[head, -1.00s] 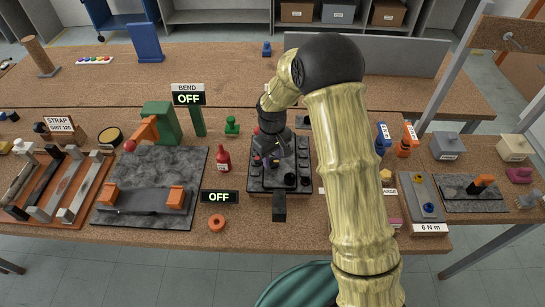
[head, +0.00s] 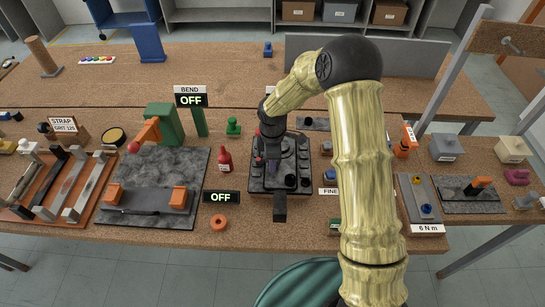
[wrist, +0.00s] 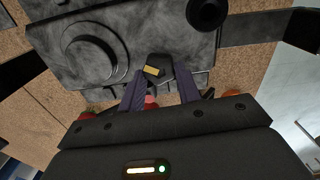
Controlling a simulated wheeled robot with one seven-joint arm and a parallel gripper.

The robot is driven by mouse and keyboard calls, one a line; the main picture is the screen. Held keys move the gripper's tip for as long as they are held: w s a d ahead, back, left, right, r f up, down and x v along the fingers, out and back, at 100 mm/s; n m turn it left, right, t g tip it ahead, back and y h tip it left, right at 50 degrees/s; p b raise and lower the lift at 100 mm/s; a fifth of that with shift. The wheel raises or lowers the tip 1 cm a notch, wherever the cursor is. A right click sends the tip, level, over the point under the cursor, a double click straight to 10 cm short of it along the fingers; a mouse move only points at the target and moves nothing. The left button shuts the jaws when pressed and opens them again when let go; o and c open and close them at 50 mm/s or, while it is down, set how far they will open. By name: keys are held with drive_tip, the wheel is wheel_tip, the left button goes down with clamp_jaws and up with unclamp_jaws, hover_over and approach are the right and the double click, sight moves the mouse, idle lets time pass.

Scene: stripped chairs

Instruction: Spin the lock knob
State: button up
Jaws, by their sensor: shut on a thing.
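The lock knob (wrist: 153,68) is a small black knob with a yellow mark on its face, in the upper middle of the wrist view. It sits at the edge of a dark grey machine (wrist: 62,55). In the head view this machine (head: 280,182) is a black fixture near the table's middle. My gripper (wrist: 152,80) has its two dark fingers on either side of the knob and is shut on it. In the head view my gripper (head: 272,160) is over the machine, and the knob cannot be made out behind it.
In the wrist view a round dial (wrist: 90,50) and a black ring (wrist: 207,12) lie close to the fingers.

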drive_tip(key=shift+a+r+n+p, duration=0.15)
drive_tip(key=shift+n+p, duration=0.2)
drive_tip(key=shift+n, duration=0.75)
drive_tip(key=o, duration=1)
wheel_tip(320, 180, up, 17)
drive_tip(key=shift+r+b, duration=0.15)
drive_tip(key=shift+b, duration=1.1)
